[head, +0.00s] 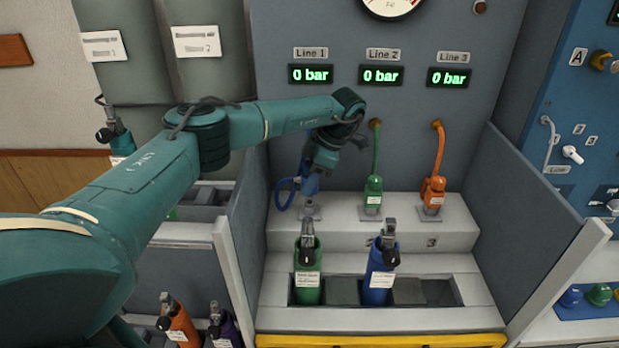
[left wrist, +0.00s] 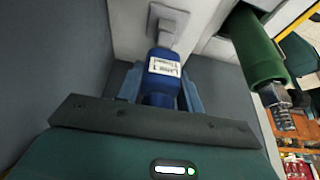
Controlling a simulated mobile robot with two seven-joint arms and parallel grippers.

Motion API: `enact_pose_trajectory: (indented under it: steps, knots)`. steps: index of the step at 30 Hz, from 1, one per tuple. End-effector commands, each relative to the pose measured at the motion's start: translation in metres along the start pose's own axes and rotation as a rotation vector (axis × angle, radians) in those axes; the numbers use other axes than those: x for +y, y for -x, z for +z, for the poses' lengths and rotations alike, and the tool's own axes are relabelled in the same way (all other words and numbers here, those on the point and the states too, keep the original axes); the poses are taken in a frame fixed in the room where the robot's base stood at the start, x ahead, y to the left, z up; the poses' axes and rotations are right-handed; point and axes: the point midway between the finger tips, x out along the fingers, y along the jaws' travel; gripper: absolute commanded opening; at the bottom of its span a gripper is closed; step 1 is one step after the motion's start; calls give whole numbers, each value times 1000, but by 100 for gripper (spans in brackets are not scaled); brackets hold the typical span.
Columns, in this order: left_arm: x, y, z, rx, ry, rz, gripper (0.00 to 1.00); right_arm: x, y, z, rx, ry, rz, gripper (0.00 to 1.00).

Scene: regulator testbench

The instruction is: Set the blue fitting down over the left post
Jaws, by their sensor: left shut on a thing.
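My left gripper (head: 316,172) is shut on the blue fitting (head: 310,187), directly above the left post (head: 309,210) on the bench's upper step. A blue hose loops out from the fitting's left side. In the left wrist view the labelled blue fitting (left wrist: 164,78) sits between the fingers of my left gripper (left wrist: 160,88). Its far end meets or nearly meets the grey post and its plate (left wrist: 169,24). I cannot tell how far the fitting is over the post. My right gripper is not in view.
A green fitting (head: 373,192) and an orange fitting (head: 433,191) stand on the other two posts. A green bottle (head: 307,284) and a blue bottle (head: 377,286) stand in front. Grey side panels (head: 247,215) bound the bench. All three displays read 0 bar.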

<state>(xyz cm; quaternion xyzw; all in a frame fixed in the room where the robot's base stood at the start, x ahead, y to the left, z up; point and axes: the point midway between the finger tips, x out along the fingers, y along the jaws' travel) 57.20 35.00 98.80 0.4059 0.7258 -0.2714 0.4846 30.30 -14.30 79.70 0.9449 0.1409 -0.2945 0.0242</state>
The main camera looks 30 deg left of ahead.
Motion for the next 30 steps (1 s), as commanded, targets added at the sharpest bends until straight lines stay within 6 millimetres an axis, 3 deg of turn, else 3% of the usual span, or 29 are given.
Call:
enact_pose_trajectory:
  steps: [10,30]
  knots:
    - [0,-2,1,0,0,1,5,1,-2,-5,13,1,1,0]
    - [0,-12,5,0,0,1,5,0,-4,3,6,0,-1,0]
